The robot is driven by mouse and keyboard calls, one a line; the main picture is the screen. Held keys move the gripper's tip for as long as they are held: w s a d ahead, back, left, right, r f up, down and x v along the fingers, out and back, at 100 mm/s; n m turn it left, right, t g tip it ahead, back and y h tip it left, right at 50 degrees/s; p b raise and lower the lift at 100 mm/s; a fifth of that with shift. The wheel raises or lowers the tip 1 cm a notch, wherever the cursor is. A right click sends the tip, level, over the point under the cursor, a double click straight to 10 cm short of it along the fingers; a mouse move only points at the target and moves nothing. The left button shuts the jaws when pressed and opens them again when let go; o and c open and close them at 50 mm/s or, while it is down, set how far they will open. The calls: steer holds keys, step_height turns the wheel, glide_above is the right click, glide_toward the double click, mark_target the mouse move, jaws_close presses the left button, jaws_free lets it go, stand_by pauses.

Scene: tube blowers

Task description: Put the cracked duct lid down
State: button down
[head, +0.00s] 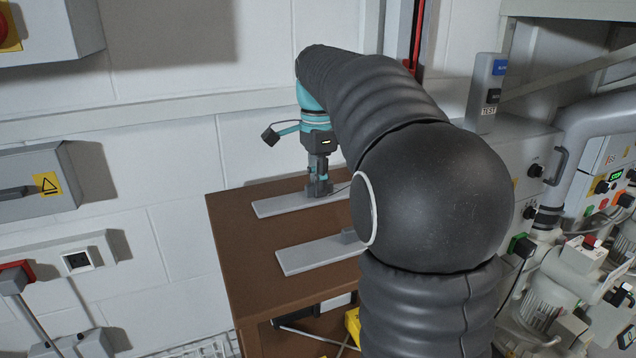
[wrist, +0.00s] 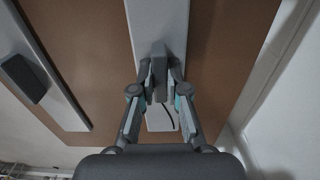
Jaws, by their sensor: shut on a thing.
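A long flat grey lid (head: 275,207) with a raised block handle lies at the back of the brown cabinet top (head: 232,245), flat on it or just above it; I cannot tell which. My gripper (head: 319,186) points down and is shut on that lid's handle. In the wrist view my gripper (wrist: 160,75) has one finger on each side of the handle (wrist: 159,62), with the lid (wrist: 152,20) beneath. A thin dark curved line runs on or over this lid by the fingers; I cannot tell if it is a crack.
A second grey lid (head: 305,256) with its own block handle lies nearer on the cabinet top, apart from the held one; it also shows in the wrist view (wrist: 52,80). Brown surface is bare between them. A white wall stands behind, and machinery (head: 560,280) at the right.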

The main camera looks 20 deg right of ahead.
steer(key=c, duration=1.2)
jaws_free()
step_height(320, 180, up, 12)
steer(key=shift+r+p, duration=0.1)
steer(key=shift+p, duration=0.75)
